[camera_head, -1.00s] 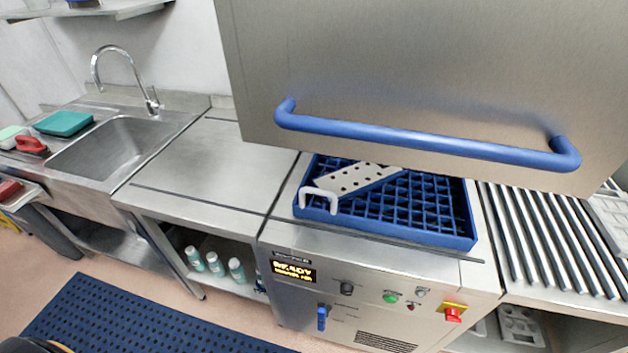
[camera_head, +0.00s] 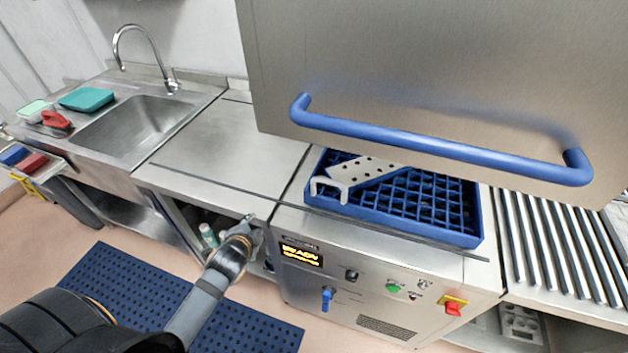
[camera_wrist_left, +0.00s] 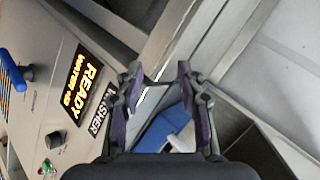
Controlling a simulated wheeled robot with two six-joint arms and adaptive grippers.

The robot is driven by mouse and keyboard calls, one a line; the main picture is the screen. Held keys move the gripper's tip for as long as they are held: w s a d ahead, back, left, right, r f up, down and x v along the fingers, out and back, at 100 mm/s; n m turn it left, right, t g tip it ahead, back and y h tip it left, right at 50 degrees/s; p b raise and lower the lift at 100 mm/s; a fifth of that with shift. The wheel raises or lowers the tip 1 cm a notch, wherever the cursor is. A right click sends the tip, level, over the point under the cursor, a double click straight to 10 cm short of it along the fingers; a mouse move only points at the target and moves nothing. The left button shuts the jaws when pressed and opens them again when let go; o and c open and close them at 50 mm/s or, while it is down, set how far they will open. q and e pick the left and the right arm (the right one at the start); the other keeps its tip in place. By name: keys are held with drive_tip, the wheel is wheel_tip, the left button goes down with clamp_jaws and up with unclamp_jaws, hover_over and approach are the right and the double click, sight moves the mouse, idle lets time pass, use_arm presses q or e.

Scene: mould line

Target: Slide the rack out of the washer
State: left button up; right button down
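The blue rack (camera_head: 471,242) sits in the washer (camera_head: 350,290) under the raised steel hood (camera_head: 430,70) with its blue bar handle. A white perforated part (camera_head: 375,172) lies in the rack, with a white handle-like loop at the rack's left front. My left gripper (camera_head: 249,226) is in front of the left end of the washer, below the counter edge and apart from the rack. In the left wrist view its fingers (camera_wrist_left: 158,82) are spread with nothing between them. My right gripper is not in view.
A flat steel counter (camera_head: 225,150) lies left of the washer, then a sink (camera_head: 135,125). A roller table (camera_head: 565,245) stands at the right. Bottles (camera_head: 208,235) stand on the shelf below the counter. The washer display reads READY.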

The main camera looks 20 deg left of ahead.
sight(312, 184)
use_arm(q)
drive_tip(key=w+r+m+t, duration=0.2)
drive_tip(key=m, duration=0.2)
drive_tip(key=w+r+m+t+h, duration=0.1)
drive_tip(key=w+r+m+t, duration=0.1)
drive_tip(key=m, duration=0.2)
drive_tip(key=w+r+m+t+h, duration=0.1)
drive_tip(key=w+r+m, duration=0.1)
drive_tip(key=r+m, duration=0.1)
drive_tip(key=shift+w+d+m+t, duration=0.35)
drive_tip(key=shift+w+m+t, duration=0.05)
drive_tip(key=shift+m, duration=0.1)
drive_tip(key=w+d+m+h+p, duration=0.1)
drive_tip(key=w+d+m+h, duration=0.1)
drive_tip(key=d+m+h, duration=0.2)
drive_tip(key=w+d+m+h+p, duration=0.2)
drive_tip(key=d+m+h, duration=0.1)
drive_tip(key=m, duration=0.7)
drive_tip(key=w+d+r+m+g+h+p, duration=0.1)
drive_tip(key=w+d+m+h, duration=0.1)
drive_tip(key=d+m+h, duration=0.2)
drive_tip(key=shift+w+d+m+h, duration=0.2)
drive_tip(key=shift+d+m, duration=0.1)
drive_tip(key=shift+m, duration=0.4)
drive_tip(key=shift+w+d+m+h, duration=0.1)
drive_tip(key=shift+w+d+m, duration=0.15)
drive_tip(key=shift+m, duration=0.45)
drive_tip(key=shift+w+d, duration=0.2)
drive_tip(key=shift+w, duration=0.05)
drive_tip(key=shift+f, duration=0.1)
